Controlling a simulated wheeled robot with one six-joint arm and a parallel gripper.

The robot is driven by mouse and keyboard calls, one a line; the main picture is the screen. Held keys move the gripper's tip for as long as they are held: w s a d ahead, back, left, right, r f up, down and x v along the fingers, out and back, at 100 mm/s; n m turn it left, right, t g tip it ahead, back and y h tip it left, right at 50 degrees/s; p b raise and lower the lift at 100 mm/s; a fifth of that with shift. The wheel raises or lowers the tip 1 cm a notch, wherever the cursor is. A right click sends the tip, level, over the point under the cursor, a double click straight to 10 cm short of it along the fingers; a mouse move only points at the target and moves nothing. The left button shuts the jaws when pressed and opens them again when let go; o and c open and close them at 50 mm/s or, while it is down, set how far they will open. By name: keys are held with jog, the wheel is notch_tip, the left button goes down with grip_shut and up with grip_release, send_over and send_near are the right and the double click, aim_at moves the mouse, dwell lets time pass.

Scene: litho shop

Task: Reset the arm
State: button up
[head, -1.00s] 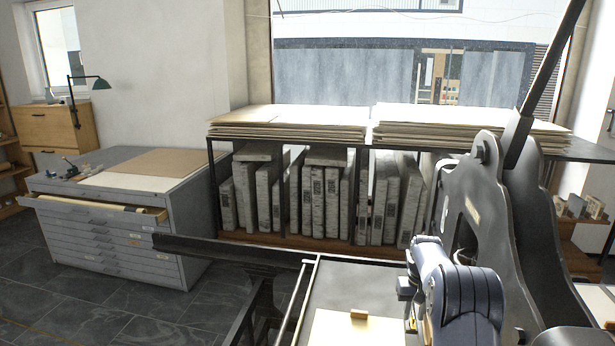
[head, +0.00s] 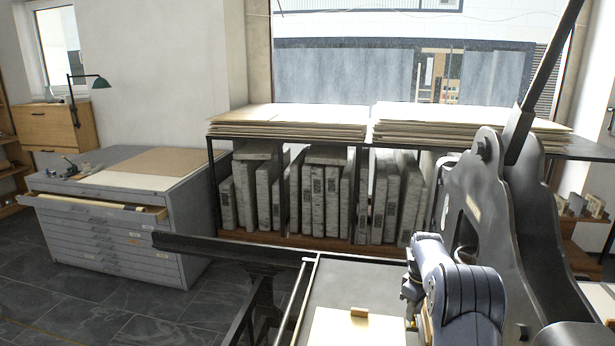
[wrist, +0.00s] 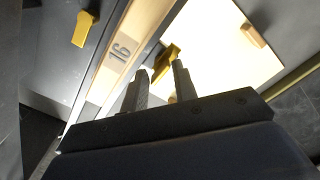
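My arm (head: 462,290) is folded low at the right of the head view, in front of the dark press frame (head: 505,215). My gripper's fingers are not clearly visible there. In the wrist view my gripper (wrist: 161,76) shows two dark fingers standing apart, with nothing visibly held between them. Beyond the fingertips is a yellow piece (wrist: 170,52) at the edge of a pale board (wrist: 222,50). A wooden strip marked 16 (wrist: 119,52) lies to its left.
The press bed (head: 345,285) carries the pale board with a small wooden block (head: 359,312). A long dark bar (head: 230,250) sticks out left. Behind stands a rack of stone slabs (head: 330,205) topped with paper stacks. A grey drawer cabinet (head: 130,235) has its top drawer (head: 95,206) open.

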jog(key=n+b, duration=0.1)
jog(key=n, duration=0.3)
jog(key=n+b, duration=0.1)
jog(key=n, duration=0.2)
jog(key=shift+f+n, duration=0.1)
jog(key=shift+n, duration=0.2)
jog(key=shift+r, duration=1.15)
